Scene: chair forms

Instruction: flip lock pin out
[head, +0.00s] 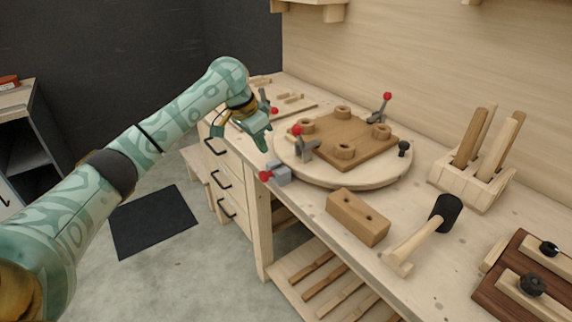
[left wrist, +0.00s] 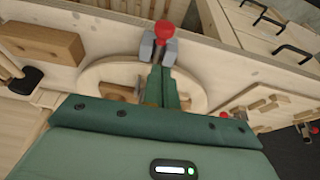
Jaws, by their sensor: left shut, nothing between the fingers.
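The lock pin, with a red knob (head: 265,176) and a grey block (head: 281,173), sits at the bench edge beside the round wooden turntable (head: 374,176). In the left wrist view the red knob (left wrist: 164,30) and grey block (left wrist: 148,46) show just beyond my fingertips. My left gripper (head: 262,143) is shut and empty, above and slightly left of the pin in the head view. Its closed fingers (left wrist: 162,76) point toward the grey block; whether they touch it I cannot tell. My right gripper is not in view.
The turntable carries a brown board (head: 345,150) with round pads and red-knobbed clamps (head: 304,146). A drilled wooden block (head: 358,216), a mallet (head: 420,238) and a holder with upright sticks (head: 470,185) stand to the right. Drawers (head: 222,172) lie below the bench.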

